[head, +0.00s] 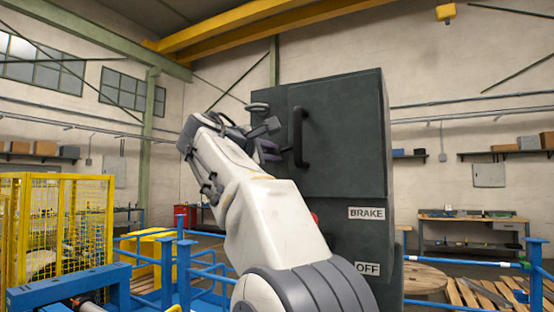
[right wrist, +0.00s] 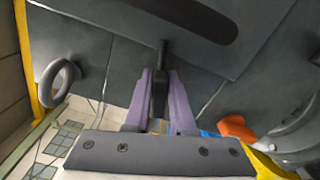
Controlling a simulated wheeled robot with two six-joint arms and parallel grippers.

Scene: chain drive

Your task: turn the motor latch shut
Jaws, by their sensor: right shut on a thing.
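A dark grey cabinet (head: 340,120) stands in front of me, with a black bar handle (head: 298,137) on its door. My right gripper (head: 270,152) is at the cabinet's left side, just left of that handle. In the right wrist view its two purple fingers (right wrist: 161,75) are shut on a narrow dark lever (right wrist: 160,88), which looks like the motor latch. The lever's tip shows beyond the fingers against the dark panel. In the head view my arm and gripper hide the lever. My left gripper is not in view.
The cabinet carries BRAKE (head: 367,213) and OFF (head: 367,268) labels. A dark ring (right wrist: 60,84) and an orange part (right wrist: 237,127) flank the gripper in the wrist view. Blue rails and a yellow cage (head: 60,225) stand left; a workbench (head: 470,228) stands at the back right.

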